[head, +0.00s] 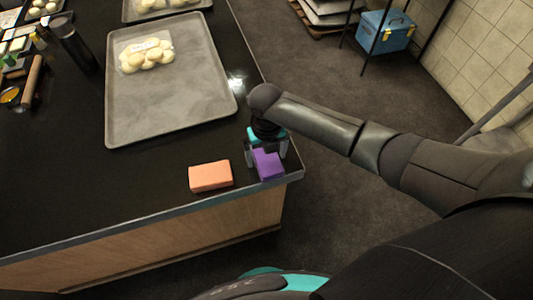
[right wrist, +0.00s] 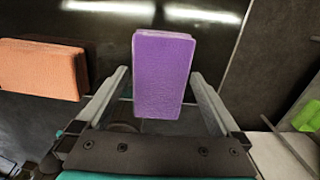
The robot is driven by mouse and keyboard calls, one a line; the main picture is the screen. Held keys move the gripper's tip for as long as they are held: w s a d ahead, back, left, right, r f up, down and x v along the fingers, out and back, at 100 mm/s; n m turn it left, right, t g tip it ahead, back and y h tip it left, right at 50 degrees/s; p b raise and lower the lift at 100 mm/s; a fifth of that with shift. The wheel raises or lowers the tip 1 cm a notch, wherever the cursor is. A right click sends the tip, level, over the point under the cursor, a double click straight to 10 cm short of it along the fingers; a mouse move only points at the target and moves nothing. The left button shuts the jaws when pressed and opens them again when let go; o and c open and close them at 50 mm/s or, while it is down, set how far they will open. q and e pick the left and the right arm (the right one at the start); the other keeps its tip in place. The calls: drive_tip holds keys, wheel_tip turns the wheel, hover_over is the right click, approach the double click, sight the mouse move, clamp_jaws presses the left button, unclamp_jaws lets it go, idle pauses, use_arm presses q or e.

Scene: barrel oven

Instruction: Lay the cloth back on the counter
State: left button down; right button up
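A purple folded cloth (head: 268,164) is at the near right corner of the black counter (head: 110,185). It appears to rest on the counter top; a small height above it cannot be ruled out. My right gripper (head: 267,152) is over the cloth, pointing down. In the right wrist view, the purple cloth (right wrist: 163,75) shows between the fingertips, with a visible gap beside each finger, so the right gripper (right wrist: 161,75) looks open around it. An orange folded cloth (head: 210,176) lies flat to the left, apart from the gripper. My left gripper is not in view.
A large grey tray (head: 165,105) with a bag of pale dough balls (head: 146,56) lies behind the cloths. A dark cylinder (head: 73,44) and a rolling pin (head: 32,80) are at the left. The counter's front left is clear. A blue cooler (head: 386,31) stands beyond.

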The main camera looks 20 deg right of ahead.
sight(266, 156)
wheel_tip(266, 156, up, 12)
drive_tip(key=p, duration=0.2)
idle(0.4)
